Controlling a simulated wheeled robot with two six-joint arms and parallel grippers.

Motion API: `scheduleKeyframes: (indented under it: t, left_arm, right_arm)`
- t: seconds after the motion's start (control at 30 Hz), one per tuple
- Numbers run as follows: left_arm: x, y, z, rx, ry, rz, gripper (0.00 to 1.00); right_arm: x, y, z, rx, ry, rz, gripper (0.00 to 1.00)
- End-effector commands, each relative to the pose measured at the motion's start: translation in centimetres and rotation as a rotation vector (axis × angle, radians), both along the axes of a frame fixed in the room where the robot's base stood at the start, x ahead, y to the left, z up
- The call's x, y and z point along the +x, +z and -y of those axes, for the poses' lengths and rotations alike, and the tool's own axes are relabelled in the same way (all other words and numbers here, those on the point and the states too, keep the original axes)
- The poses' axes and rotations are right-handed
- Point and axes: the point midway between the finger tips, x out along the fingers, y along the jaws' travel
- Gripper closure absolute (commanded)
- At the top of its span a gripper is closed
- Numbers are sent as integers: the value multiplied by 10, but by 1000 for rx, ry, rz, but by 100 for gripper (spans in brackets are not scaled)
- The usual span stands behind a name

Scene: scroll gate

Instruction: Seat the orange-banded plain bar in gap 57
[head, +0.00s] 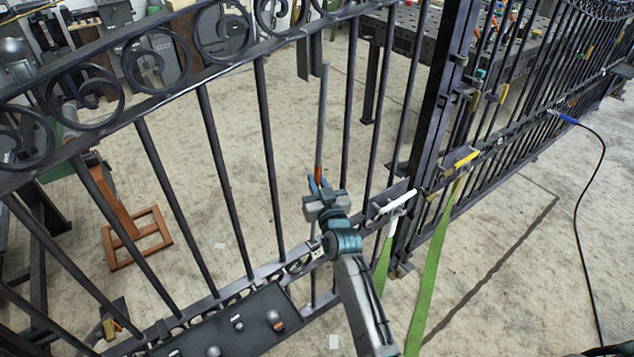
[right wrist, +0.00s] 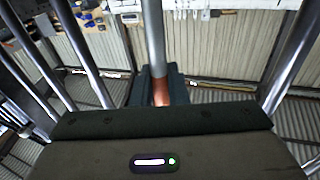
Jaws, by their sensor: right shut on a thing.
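The plain grey bar (head: 322,110) stands nearly upright, with its orange band (head: 318,172) low on it. My right gripper (head: 324,196) is shut on the bar at the band. In the right wrist view the bar (right wrist: 154,35) rises between the two fingers (right wrist: 159,92), with the band at their level. The bar is in the wide space between two dark balusters of the gate (head: 221,180). Its top appears below the scrolled upper rail; its lower end is mostly hidden by my gripper. Whether it touches either rail I cannot tell. No gap number is readable. My left gripper is out of view.
A dark tray (head: 215,335) with small parts lies along the lower rail at lower left. Green straps (head: 432,265) and a white-handled tool (head: 397,202) are right of my arm, by the thick post (head: 440,110). A black cable (head: 590,215) lies at far right.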

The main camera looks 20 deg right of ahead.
Motion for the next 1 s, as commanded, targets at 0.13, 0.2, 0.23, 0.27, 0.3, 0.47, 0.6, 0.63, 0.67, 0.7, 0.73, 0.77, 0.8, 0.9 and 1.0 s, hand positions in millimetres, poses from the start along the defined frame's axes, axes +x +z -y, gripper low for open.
scheduleKeyframes:
  t: [0.13,0.2,0.23,0.27,0.3,0.47,0.6,0.63,0.67,0.7,0.73,0.77,0.8,0.9,1.0]
  left_arm:
    - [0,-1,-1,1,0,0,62]
    - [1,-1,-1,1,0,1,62]
    - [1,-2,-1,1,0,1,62]
    - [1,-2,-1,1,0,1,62]
    - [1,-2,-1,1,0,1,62]
    - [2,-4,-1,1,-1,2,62]
    - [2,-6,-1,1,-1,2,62]
    - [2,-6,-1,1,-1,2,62]
    - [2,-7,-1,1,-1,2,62]
    - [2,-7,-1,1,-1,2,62]
    - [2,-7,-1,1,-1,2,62]
    - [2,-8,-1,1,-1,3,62]
    - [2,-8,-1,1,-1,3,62]
    - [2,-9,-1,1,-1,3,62]
    - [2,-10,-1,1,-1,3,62]
  right_arm:
    - [0,2,0,0,-1,7,100]
    - [0,1,0,0,-1,7,100]
    - [0,1,0,0,-1,7,100]
    - [0,1,0,0,-1,7,100]
    - [0,0,0,0,-1,7,100]
    - [0,-2,0,0,-1,7,100]
    - [0,-4,0,0,-1,7,100]
    - [0,-4,0,0,-1,7,100]
    - [0,-5,0,0,-1,7,100]
    - [0,-5,0,0,-1,7,100]
    - [0,-6,0,0,-1,7,100]
    - [0,-6,0,0,-1,7,100]
    - [0,-7,0,0,-1,7,100]
    - [0,-8,0,0,-1,7,100]
    - [0,-9,0,0,-1,7,100]
